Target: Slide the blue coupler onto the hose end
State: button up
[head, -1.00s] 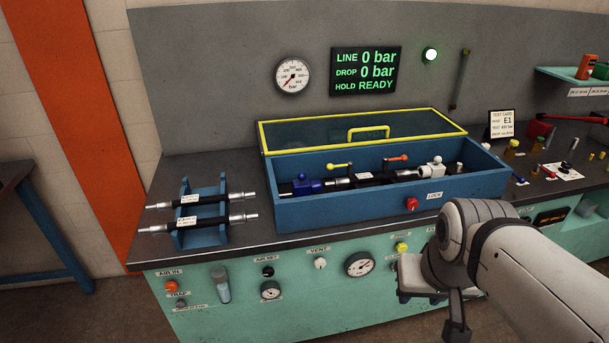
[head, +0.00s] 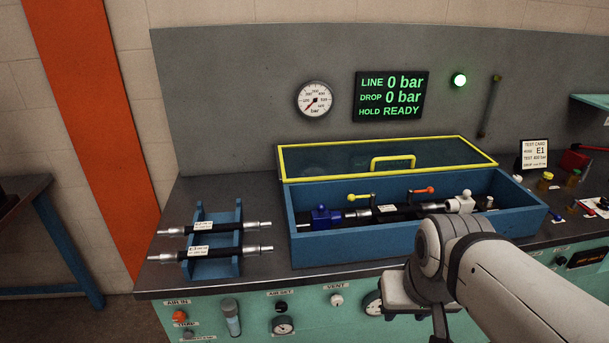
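The blue coupler (head: 321,216) sits at the left inside the blue open test box. A black hose (head: 405,212) with a white label lies along the box. Its silver left end (head: 358,213) lines up with the coupler; I cannot tell whether the two touch or overlap. A white coupler (head: 460,203) is at the hose's right side. My arm comes in from the lower right, in front of the box. My gripper (head: 415,312) is low in front of the bench edge, apart from the coupler. Its fingers are partly hidden and dark, so their opening is unclear.
The box's yellow-framed lid (head: 300,165) stands raised behind it. Yellow (head: 358,197) and orange (head: 422,190) levers rise over the hose. A blue rack (head: 212,266) with two spare hoses stands at left. The display (head: 392,96) reads 0 bar and READY.

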aim_at(321, 219)
jog(key=u, duration=0.25)
jog(key=i, duration=1.1)
jog(key=u, duration=0.1)
